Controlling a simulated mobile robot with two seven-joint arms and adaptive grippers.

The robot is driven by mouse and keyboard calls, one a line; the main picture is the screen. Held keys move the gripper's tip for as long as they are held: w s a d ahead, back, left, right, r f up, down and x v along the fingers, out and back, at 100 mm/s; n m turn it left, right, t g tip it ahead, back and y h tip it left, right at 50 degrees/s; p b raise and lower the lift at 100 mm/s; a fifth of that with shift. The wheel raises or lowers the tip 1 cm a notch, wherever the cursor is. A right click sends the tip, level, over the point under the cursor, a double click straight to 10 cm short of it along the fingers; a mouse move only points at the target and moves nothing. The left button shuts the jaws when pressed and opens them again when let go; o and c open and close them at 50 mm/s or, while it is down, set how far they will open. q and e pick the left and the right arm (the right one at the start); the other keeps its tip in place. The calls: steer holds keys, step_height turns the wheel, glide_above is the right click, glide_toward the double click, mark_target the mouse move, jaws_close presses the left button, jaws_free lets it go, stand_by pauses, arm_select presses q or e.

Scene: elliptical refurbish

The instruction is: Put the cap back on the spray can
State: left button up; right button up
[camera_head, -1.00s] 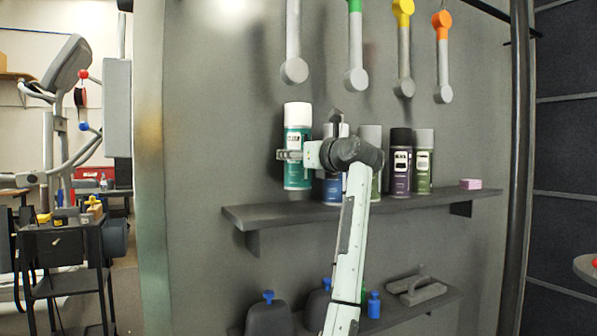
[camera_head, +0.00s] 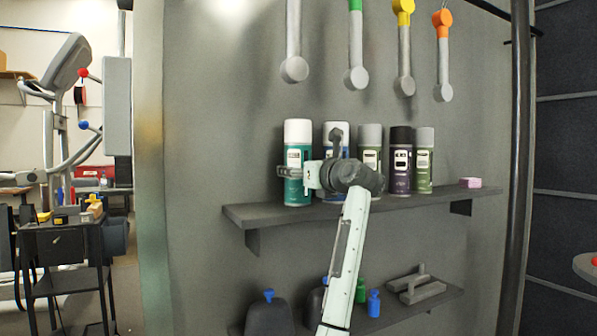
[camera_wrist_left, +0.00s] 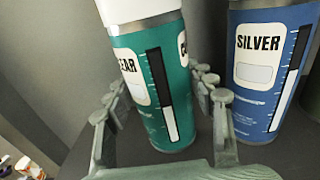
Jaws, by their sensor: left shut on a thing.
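My left gripper (camera_head: 290,172) is shut on a teal spray can (camera_head: 297,150) with a white cap (camera_head: 298,130) on its top. The can is upright at the left end of the upper shelf (camera_head: 265,214), its base at about shelf height; I cannot tell if it touches. In the left wrist view the teal can (camera_wrist_left: 165,95) stands between the gripper's fingers (camera_wrist_left: 160,78), slightly tilted in the picture. The cap (camera_wrist_left: 135,8) sits above a metallic rim and is cut off by the top edge. My right gripper is not in view.
A blue can labelled SILVER (camera_wrist_left: 262,75) stands close to the right of the teal can. Further right are a grey-capped can (camera_head: 370,135), a purple can (camera_head: 400,165), a green can (camera_head: 424,165) and a pink block (camera_head: 470,183). A lower shelf holds a grey tool (camera_head: 420,288).

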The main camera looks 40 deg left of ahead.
arm_select(q)
steer(key=shift+f, duration=0.15)
steer(key=o, duration=1.7)
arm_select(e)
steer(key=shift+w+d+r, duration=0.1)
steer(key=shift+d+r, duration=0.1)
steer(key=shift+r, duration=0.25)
arm_select(q)
steer(key=shift+d+r, duration=0.15)
steer(key=shift+r, duration=0.05)
steer(key=shift+s+d+f, duration=0.1)
steer(key=shift+s+d, duration=0.2)
steer(key=shift+d, duration=0.35)
steer(key=b+v, duration=0.1)
steer(key=v, duration=0.9)
steer(key=shift+b, duration=0.3)
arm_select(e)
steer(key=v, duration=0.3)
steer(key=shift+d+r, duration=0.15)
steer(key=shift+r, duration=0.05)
